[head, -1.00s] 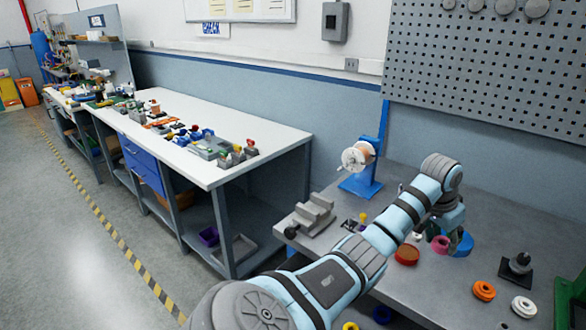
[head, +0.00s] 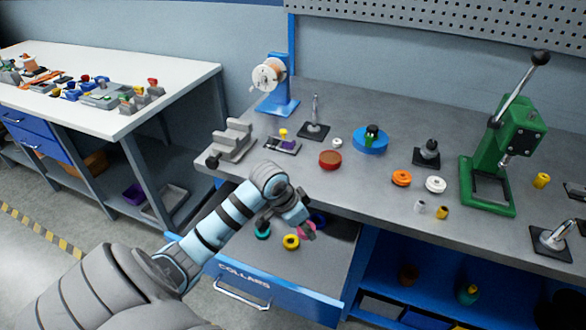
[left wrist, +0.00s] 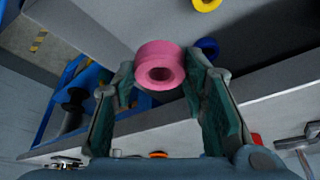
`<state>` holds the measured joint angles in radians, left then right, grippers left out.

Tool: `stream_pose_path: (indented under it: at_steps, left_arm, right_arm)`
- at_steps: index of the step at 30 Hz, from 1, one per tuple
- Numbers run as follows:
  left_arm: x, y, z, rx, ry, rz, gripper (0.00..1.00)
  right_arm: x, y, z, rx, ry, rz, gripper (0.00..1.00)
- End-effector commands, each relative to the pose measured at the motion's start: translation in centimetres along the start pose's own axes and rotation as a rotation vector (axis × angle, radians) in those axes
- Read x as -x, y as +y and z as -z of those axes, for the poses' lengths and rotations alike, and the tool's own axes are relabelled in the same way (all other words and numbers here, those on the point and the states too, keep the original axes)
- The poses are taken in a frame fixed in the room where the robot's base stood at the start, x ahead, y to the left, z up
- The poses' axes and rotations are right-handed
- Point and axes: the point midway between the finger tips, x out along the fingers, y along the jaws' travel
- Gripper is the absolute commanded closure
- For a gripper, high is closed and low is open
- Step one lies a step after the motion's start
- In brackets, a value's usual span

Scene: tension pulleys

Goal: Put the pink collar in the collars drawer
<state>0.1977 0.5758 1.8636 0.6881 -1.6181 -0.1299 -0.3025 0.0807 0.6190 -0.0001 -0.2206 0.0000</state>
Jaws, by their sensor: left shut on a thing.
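The pink collar (left wrist: 158,56) is a short ring with a hole through it, held between the fingertips of my left gripper (left wrist: 155,80) in the left wrist view. In the head view my left gripper (head: 306,232) is over the open collars drawer (head: 275,290), and only a bit of pink shows beside its fingers. The drawer is blue with a grey inside and COLLARS on its front. A teal collar (head: 263,229), a yellow collar (head: 291,242) and a partly hidden blue collar (head: 319,219) are in it. My right gripper is not in view.
On the grey bench (head: 360,100) above the drawer are a red-brown disc (head: 330,159), a blue round holder (head: 370,139), orange (head: 401,178) and white (head: 436,184) rings, and a green press (head: 497,160). The drawer's front right area is bare.

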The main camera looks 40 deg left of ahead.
Motion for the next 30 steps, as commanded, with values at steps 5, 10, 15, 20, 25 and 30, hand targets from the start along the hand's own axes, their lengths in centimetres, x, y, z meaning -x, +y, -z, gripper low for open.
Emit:
stream_pose_path:
  at_steps: [5, 10, 15, 20, 25, 30]
  left_arm:
    - [-6.9, 0.1, -3.0, 0.003, -0.004, -0.003, 0.86]
    - [-9.9, 0.0, -4.1, 0.001, 0.0, 0.0, 0.86]
    - [-12.8, 0.0, -5.3, 0.001, -0.002, 0.001, 0.86]
    - [-14.0, 0.0, -5.8, 0.0, 0.0, 0.001, 0.86]
    - [-13.8, -0.1, -5.8, 0.0, 0.0, 0.002, 0.86]
    - [-14.1, -0.1, -5.8, 0.0, 0.0, 0.001, 0.52]
  right_arm:
    - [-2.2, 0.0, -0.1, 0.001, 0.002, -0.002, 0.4]
    - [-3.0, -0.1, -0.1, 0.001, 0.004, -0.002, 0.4]
    - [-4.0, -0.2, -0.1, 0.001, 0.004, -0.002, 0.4]
    - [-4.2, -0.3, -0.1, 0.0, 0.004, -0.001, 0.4]
    - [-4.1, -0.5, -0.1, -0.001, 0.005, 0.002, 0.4]
    - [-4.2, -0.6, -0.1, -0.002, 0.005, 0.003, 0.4]
